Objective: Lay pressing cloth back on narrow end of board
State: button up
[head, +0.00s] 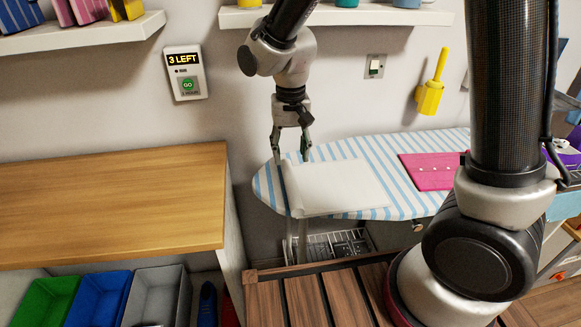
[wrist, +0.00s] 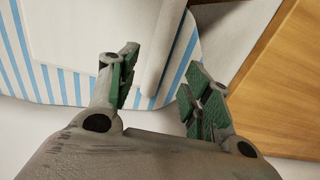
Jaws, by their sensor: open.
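The white pressing cloth (head: 345,185) lies flat on the narrow left part of the blue-striped ironing board (head: 265,185). Its left edge looks like a raised roll or fold and reaches the board's front edge. My gripper (head: 291,148) is open and points down just above that left edge, with nothing seen between its fingers. In the wrist view, the cloth (wrist: 85,35) and its rolled edge (wrist: 160,50) lie beyond the open fingers (wrist: 158,88), over the striped board (wrist: 68,85). Whether the fingers touch the cloth is unclear.
A pink folded item (head: 432,170) lies on the board to the right. A wooden counter (head: 110,200) stands left, with green, blue and grey bins (head: 155,293) below. A slatted wooden top (head: 330,298) is in front. Shelves and a yellow wall holder (head: 430,98) are behind.

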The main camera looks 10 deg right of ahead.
jog(key=s+d+r+t, duration=0.2)
jog(key=s+d+r, duration=0.2)
jog(key=d+r, duration=1)
jog(key=s+d+r+t, duration=0.2)
jog(key=s+d+r, duration=0.1)
jog(key=s+d, duration=0.9)
jog(key=shift+s+d, duration=0.15)
jog(key=shift+s, duration=0.35)
jog(key=shift+r, duration=0.1)
